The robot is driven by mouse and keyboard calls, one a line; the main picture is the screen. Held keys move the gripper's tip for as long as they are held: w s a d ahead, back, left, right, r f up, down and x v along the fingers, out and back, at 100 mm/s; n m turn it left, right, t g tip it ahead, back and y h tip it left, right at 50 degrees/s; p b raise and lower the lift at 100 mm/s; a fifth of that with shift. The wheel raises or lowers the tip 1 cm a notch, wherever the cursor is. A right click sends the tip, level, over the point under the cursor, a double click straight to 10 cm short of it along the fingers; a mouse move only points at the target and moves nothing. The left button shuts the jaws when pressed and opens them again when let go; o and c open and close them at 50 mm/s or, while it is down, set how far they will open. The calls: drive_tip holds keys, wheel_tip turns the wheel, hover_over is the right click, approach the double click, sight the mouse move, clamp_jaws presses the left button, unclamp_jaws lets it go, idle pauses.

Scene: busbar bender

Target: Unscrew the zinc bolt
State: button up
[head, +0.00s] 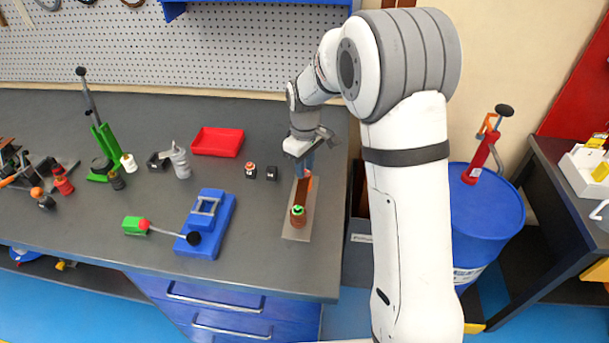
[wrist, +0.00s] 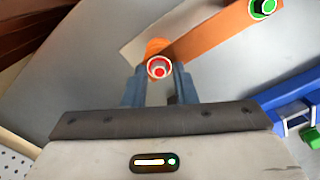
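A bolt (wrist: 159,68) with a silver-white ring and a red centre sits at the end of an orange copper bar (wrist: 208,33) in the wrist view. My gripper (wrist: 159,74) has one blue finger on each side of the silver bolt. The gap is about as wide as the bolt head, and I cannot tell whether the fingers press on it. In the head view my gripper (head: 306,170) points down at the bar's far end, hiding that bolt.
A flat grey plate (head: 296,235) lies under the bar near the bench's right edge. A blue fixture (head: 208,222), a red tray (head: 217,141), two small dark blocks and a green tool (head: 100,140) stand to the left. A blue drum (head: 490,210) stands right of the bench.

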idle(0.3)
drive_tip(key=shift+m, duration=0.5)
drive_tip(key=shift+d, duration=0.1)
drive_tip(key=shift+c, duration=0.2)
clamp_jaws()
